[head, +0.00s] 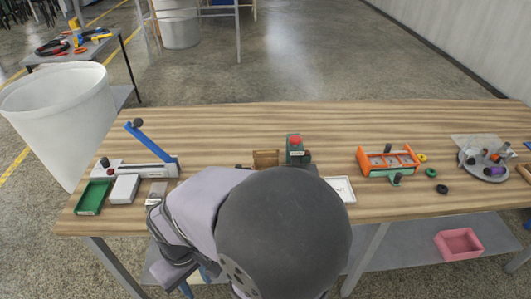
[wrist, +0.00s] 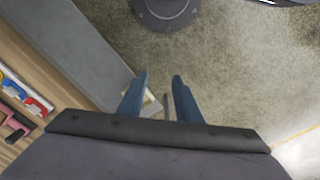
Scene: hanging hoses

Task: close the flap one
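No part is plainly marked as flap one, and I cannot tell which thing it is. A blue bar (head: 150,143) stands tilted up on a light grey base (head: 140,170) at the table's left, with a dark ball at its upper end. A small brown wooden box (head: 265,159) stands behind my arm, partly hidden. My gripper (wrist: 160,77) shows in the wrist view with two blue fingers apart. It points down at the floor beside the table, away from the tabletop things, and nothing is clearly held.
A green tray (head: 92,197) and white block (head: 124,188) sit front left. A green box with a red button (head: 294,148), an orange rack (head: 388,160) and a round plate (head: 485,168) stand further right. My arm covers the table's front middle. The table's back strip is clear.

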